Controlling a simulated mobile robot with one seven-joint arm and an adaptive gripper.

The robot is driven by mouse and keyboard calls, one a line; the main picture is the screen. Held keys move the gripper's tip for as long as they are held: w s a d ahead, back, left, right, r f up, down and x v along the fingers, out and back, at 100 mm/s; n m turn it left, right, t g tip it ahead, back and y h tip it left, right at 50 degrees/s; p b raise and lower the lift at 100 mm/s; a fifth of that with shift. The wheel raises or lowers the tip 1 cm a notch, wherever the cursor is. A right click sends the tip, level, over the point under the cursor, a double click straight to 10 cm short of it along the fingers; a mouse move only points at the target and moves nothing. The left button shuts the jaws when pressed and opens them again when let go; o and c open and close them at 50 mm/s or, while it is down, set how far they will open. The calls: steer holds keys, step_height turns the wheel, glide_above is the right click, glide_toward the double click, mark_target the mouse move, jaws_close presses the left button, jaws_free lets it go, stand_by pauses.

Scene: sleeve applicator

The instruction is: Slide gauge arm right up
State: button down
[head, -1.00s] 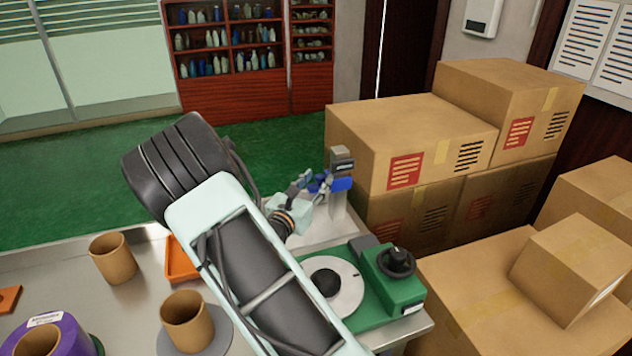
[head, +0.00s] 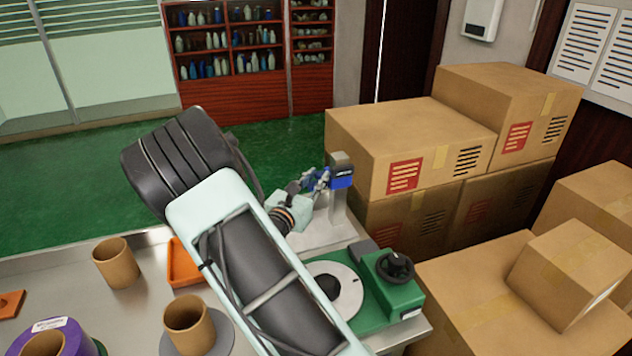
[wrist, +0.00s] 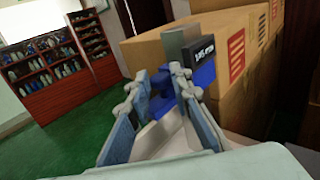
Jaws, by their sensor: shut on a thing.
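The gauge arm is a blue sliding piece (head: 342,182) on an upright grey post (head: 338,207) at the far right of the bench. In the wrist view the blue piece (wrist: 203,76) sits below a dark label plate, with the post's grey top (wrist: 181,42) above. My gripper (head: 318,180) is at the left of the post. In the wrist view my gripper (wrist: 162,90) has its fingers on either side of a blue part of the gauge arm and is shut on it. The exact contact is partly hidden by the fingers.
A green device with a round white dial (head: 343,290) and black knob (head: 396,266) stands in front of the post. Large cardboard boxes (head: 405,140) stand close at right. Brown cups (head: 117,264), an orange tray (head: 184,268) and a purple roll (head: 55,338) are at left.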

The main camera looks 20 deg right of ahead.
steer(key=shift+r, duration=0.55)
steer(key=c, duration=1.8)
jaws_free()
steer(key=shift+s+a, duration=0.1)
steer(key=v, duration=0.7)
steer(key=shift+s+a, duration=0.3)
